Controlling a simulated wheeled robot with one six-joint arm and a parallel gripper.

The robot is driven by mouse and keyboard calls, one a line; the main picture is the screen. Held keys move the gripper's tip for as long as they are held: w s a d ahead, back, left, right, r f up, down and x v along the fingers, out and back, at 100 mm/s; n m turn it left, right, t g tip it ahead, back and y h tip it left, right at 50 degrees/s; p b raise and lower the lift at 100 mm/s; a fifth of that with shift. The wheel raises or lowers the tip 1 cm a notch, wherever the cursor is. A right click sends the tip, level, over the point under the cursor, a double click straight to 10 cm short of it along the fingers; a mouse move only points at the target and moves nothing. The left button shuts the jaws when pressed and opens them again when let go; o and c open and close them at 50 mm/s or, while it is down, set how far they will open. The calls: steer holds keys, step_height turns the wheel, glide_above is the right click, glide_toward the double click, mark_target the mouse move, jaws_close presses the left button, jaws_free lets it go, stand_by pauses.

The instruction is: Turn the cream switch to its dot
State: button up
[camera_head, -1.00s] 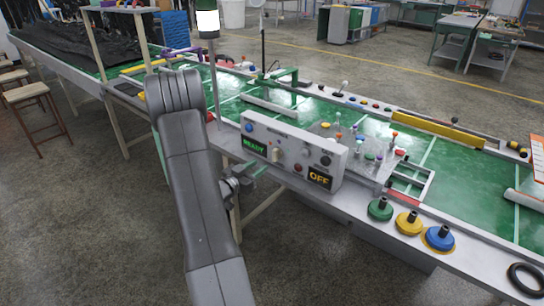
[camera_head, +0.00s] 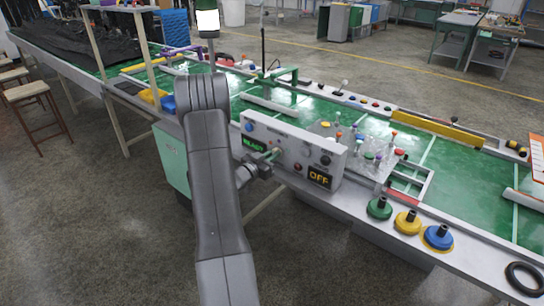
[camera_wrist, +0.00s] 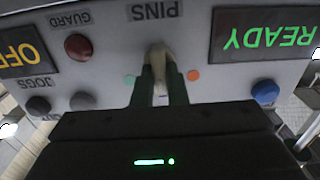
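The cream switch (camera_wrist: 158,58) sits under the PINS label on the grey panel (camera_wrist: 215,88) in the wrist view, which shows the panel upside down. A teal dot (camera_wrist: 129,78) is at its left and an orange dot (camera_wrist: 193,75) at its right there. My gripper (camera_wrist: 160,78) is at the switch, its two dark green fingertips on either side of it. The lower part of the switch shows in the narrow gap. Whether the fingers press on it cannot be told. In the head view my gripper (camera_head: 272,154) is at the panel's front and largely hides the switch.
The panel also bears a blue button (camera_wrist: 265,91), a red GUARD button (camera_wrist: 79,47), dark JOGS knobs (camera_wrist: 82,101), a green READY display (camera_wrist: 264,36) and a yellow OFF display (camera_head: 319,177). Green, yellow and blue round pieces (camera_head: 408,222) stand right on the bench edge.

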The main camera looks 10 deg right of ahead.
steer(key=shift+f+m+b, duration=0.15)
steer(key=shift+m+b, duration=0.15)
steer(key=shift+b, duration=0.25)
jaws_close()
steer(key=m+b, duration=0.1)
steer(key=b, duration=0.2)
steer(key=shift+f+m, duration=0.2)
steer(key=shift+m, duration=0.1)
steer(key=m+b, duration=0.3)
steer(key=b, duration=0.2)
steer(key=shift+s+m, duration=0.1)
steer(key=shift+m, duration=0.2)
steer(key=m+b, duration=0.4)
steer(key=b, duration=0.1)
steer(key=shift+d, duration=0.1)
steer(key=shift+r+m+b, duration=0.1)
steer(key=shift+m+b, duration=0.9)
steer(key=shift+b, duration=0.1)
steer(key=shift+r, duration=0.1)
steer(key=o, duration=0.7)
jaws_free()
steer(key=shift+s, duration=0.1)
